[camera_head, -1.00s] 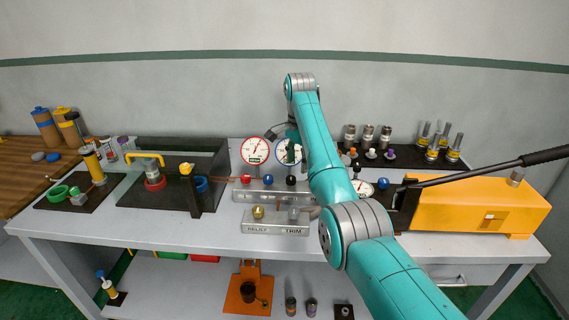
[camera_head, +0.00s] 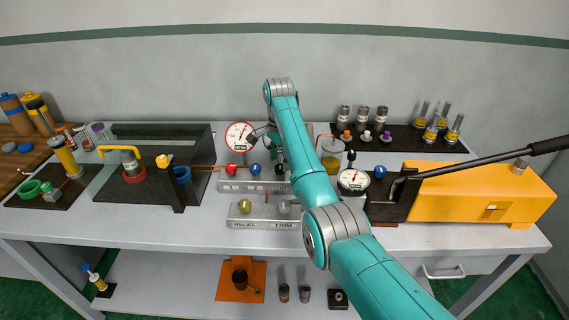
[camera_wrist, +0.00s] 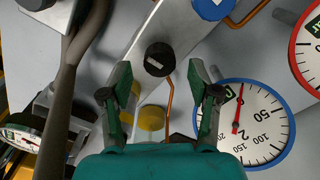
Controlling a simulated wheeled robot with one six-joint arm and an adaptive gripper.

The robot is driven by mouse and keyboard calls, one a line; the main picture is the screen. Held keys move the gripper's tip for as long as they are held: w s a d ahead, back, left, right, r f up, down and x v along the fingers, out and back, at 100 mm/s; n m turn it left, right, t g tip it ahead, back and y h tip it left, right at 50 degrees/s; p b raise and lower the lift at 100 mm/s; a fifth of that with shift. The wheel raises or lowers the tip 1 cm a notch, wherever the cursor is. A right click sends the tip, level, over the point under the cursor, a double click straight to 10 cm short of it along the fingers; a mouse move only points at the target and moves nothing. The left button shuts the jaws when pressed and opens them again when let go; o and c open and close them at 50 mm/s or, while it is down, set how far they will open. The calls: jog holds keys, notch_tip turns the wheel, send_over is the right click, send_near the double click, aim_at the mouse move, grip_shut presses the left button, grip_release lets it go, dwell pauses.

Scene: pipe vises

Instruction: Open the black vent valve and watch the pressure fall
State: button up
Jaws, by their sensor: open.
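The black vent valve knob (camera_head: 282,167) is the right one of three knobs on a grey manifold block (camera_head: 226,187). In the wrist view the black knob (camera_wrist: 159,58) has a white mark on its top and lies just beyond and between my fingertips. My gripper (camera_wrist: 160,80) is open and empty. In the head view my gripper is mostly hidden behind my arm. A blue-rimmed gauge (camera_wrist: 262,132) has a red needle pointing up in the wrist view. A red-rimmed gauge (camera_head: 240,136) stands behind the manifold.
A blue knob (camera_head: 255,169) and a red knob (camera_head: 232,170) sit beside the black one. A RELIEF/TRIM block (camera_head: 265,224) lies in front. A yellow pump (camera_head: 470,195) with a long handle and a small gauge (camera_head: 354,181) are to the right. A yellow reservoir (camera_head: 331,150) stands near my arm.

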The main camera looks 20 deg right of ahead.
jog(key=shift+f, duration=1.15)
jog(key=c, duration=1.1)
jog(key=shift+c, duration=0.2)
